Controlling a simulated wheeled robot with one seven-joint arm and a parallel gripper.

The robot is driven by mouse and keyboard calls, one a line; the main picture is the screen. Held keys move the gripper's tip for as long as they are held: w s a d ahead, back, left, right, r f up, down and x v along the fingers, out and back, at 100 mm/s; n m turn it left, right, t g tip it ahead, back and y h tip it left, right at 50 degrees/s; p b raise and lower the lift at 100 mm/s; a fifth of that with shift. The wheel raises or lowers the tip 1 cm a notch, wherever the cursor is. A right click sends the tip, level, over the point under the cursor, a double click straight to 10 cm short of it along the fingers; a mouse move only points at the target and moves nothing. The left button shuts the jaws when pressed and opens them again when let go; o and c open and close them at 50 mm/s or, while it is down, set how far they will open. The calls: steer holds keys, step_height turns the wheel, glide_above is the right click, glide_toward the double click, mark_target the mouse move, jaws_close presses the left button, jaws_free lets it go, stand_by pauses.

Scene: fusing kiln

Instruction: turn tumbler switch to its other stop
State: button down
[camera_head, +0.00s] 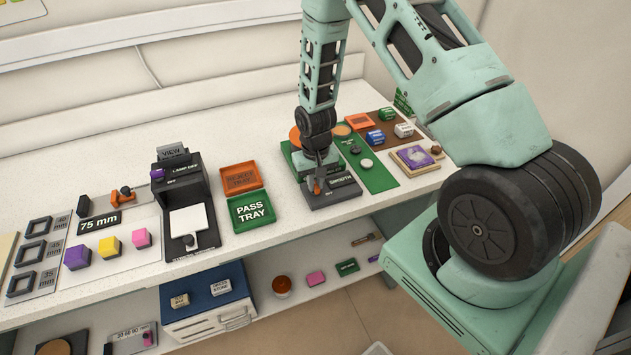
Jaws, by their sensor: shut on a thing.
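My gripper (317,184) reaches straight down over a dark grey box (347,199) with a plate lettered "SMOOTH" (341,181). It is shut on a small orange part (317,189) on the left side of this box, which looks like the tumbler switch. The fingers and wrist cover most of it, so I cannot tell which way it is set.
Left of the box are a green pass tray (251,211) and an orange tray (240,178). A black lamp stand (182,215) is further left. A green mat (375,178) with small pieces and a framed purple tile (415,157) lie to the right.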

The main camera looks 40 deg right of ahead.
steer(key=m+b, duration=0.2)
steer(key=m, duration=0.2)
steer(key=shift+f, duration=0.1)
steer(key=m+b, duration=0.1)
steer(key=m, duration=0.3)
steer(key=shift+m+b, duration=0.3)
steer(key=shift+m, duration=0.1)
steer(key=m, duration=0.4)
steer(key=shift+m+p, duration=0.4)
steer(key=shift+m, duration=2.1)
steer(key=c, duration=1.4)
jaws_free()
steer(key=shift+c, duration=0.2)
